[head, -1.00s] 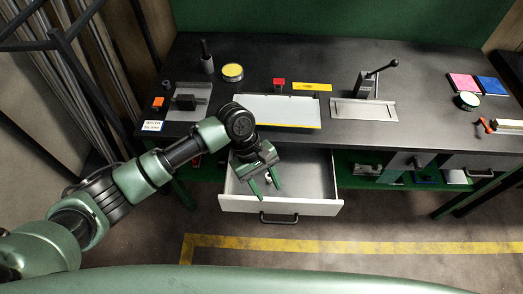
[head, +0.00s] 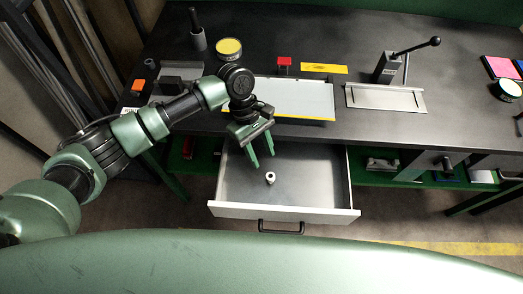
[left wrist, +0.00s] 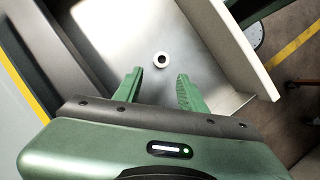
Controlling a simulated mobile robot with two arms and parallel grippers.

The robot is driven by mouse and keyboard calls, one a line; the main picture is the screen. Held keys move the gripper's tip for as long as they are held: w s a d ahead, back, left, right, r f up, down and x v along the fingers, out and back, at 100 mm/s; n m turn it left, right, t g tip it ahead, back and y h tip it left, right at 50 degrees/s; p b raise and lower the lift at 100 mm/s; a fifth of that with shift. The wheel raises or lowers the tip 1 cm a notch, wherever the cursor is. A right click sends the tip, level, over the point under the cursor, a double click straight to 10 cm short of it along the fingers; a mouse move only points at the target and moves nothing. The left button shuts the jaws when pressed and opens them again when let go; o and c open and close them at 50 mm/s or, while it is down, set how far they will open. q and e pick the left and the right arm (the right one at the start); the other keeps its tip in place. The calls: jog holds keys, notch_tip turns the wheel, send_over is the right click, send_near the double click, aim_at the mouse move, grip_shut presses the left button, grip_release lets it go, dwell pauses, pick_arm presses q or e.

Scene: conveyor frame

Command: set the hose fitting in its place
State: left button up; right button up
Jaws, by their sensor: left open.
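The hose fitting (head: 270,178), a small pale ring-like piece with a dark hole, sits on the floor of the open drawer (head: 317,213). It also shows in the left wrist view (left wrist: 161,59), beyond and between the fingertips. My left gripper (head: 262,162) is open and empty above the drawer, with its fingers pointing down, apart from the fitting. In the left wrist view the two green fingers (left wrist: 158,78) are spread with a clear gap. My right gripper is not in view. Which spot is the fitting's place, I cannot tell.
The dark bench top (head: 300,49) above the drawer holds a white panel (head: 296,98), a lever press (head: 388,72), a yellow-topped tin (head: 229,48) and a red block (head: 284,63). The drawer's walls surround the fitting; its floor is otherwise clear.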

aim_at(269, 174)
pick_arm(q)
jog(key=b+x, duration=0.5)
jog(key=b, duration=0.1)
jog(key=shift+s+f, duration=0.1)
jog(key=shift+f, duration=0.1)
jog(key=shift+s+d+f, duration=0.1)
jog(key=shift+s+f, duration=0.05)
jog(key=shift+x, duration=0.9)
grip_shut()
notch_tip(269, 174, up, 5)
jog(key=p, duration=0.7)
